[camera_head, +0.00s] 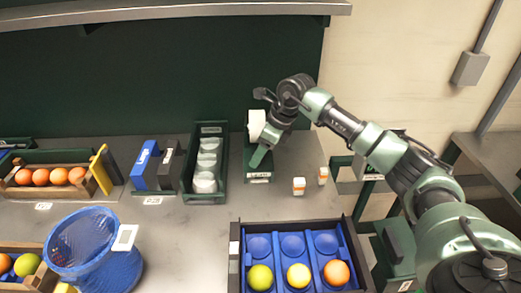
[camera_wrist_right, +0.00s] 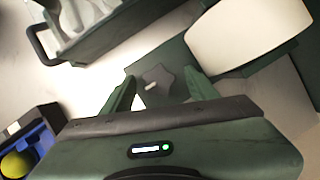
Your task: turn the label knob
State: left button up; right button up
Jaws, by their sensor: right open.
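The label knob (camera_wrist_right: 157,84) is a dark, lobed knob with a small pale mark, on a dark green label dispenser (camera_head: 258,174). The dispenser carries a white label roll (camera_head: 256,124), which also shows large at the upper right of the right wrist view (camera_wrist_right: 250,35). My right gripper (camera_head: 261,156) is at the dispenser, seen from above. In the right wrist view its two green fingers (camera_wrist_right: 160,88) are apart, one on each side of the knob. I cannot tell whether they touch it. The knob is hidden in the head view. My left gripper is not in view.
A green rack of white cups (camera_head: 193,190) stands just left of the dispenser. A dark tray with blue compartments (camera_head: 257,245) holds fruit in front. A blue mesh basket (camera_head: 92,252) is at left.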

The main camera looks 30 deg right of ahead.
jog(key=c, duration=1.2)
grip_shut()
